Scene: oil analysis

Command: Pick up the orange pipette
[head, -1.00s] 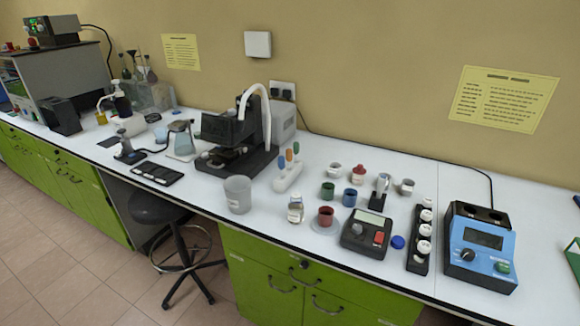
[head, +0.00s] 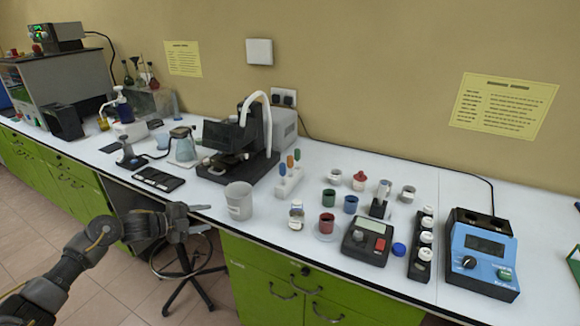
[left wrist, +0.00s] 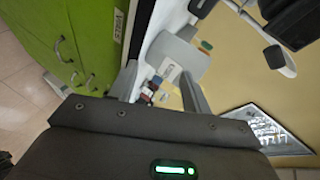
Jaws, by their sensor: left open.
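The orange pipette (head: 290,162) stands upright in a white rack (head: 288,183) on the bench, between two pipettes with other coloured tops. My left gripper (head: 198,212) is open and empty. It is at the front edge of the bench, left of and nearer than the rack, with a translucent beaker (head: 238,203) between them. In the left wrist view its two open fingers (left wrist: 160,85) point toward the bench top. I cannot make out the orange pipette in that view. My right gripper is not in view.
A black microscope-like device (head: 235,145) stands behind and left of the rack. A small bottle (head: 296,214), several coloured cups and a grey meter (head: 368,236) stand to the right.

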